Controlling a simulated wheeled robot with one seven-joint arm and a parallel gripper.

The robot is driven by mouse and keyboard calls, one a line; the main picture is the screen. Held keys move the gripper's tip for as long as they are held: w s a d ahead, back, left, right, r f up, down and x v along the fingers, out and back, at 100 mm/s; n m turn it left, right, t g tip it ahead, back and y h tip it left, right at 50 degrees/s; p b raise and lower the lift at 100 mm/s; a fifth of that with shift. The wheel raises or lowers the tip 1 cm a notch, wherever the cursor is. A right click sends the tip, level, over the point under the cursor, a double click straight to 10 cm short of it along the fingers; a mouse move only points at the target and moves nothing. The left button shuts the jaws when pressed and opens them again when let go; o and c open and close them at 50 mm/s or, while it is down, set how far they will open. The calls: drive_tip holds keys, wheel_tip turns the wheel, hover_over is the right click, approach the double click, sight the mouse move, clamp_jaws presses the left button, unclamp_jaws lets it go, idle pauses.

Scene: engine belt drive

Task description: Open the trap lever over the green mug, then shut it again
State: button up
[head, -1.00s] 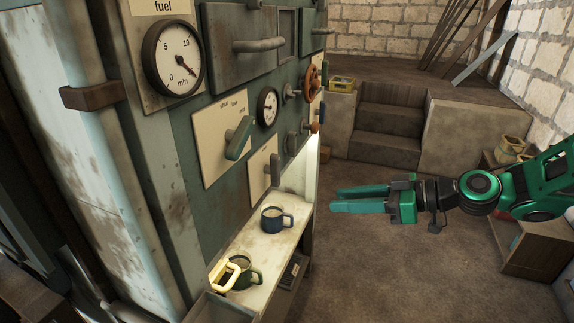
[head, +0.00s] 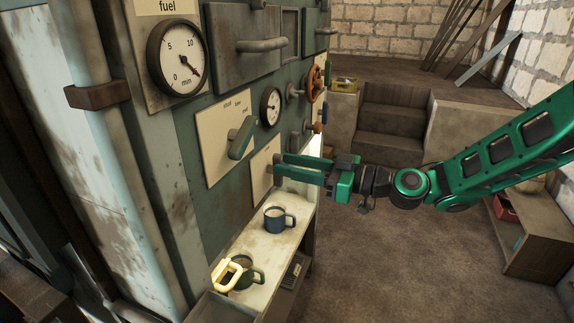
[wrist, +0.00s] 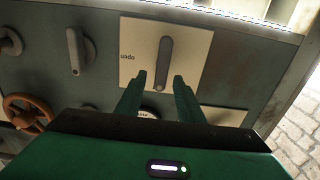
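A grey lever (wrist: 164,62) sits on a pale plate (wrist: 195,45) marked "open" in the wrist view. In the head view this plate (head: 261,175) is on the machine's front above the shelf, and the lever is mostly hidden by my gripper. My gripper (head: 278,164) is open, its fingers pointing at the plate. In the wrist view the fingertips (wrist: 159,76) are apart, with the lever between and beyond them; I cannot tell contact.
A blue mug (head: 277,219) stands farther along the shelf. A green lever (head: 241,138) on another plate, a small gauge (head: 270,107) and an orange wheel (head: 314,84) stick out nearby. The floor right of the machine is clear.

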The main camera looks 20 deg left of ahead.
drive_tip(key=shift+a, duration=0.8)
drive_tip(key=shift+c, duration=0.3)
clamp_jaws()
drive_tip(key=shift+w, duration=0.1)
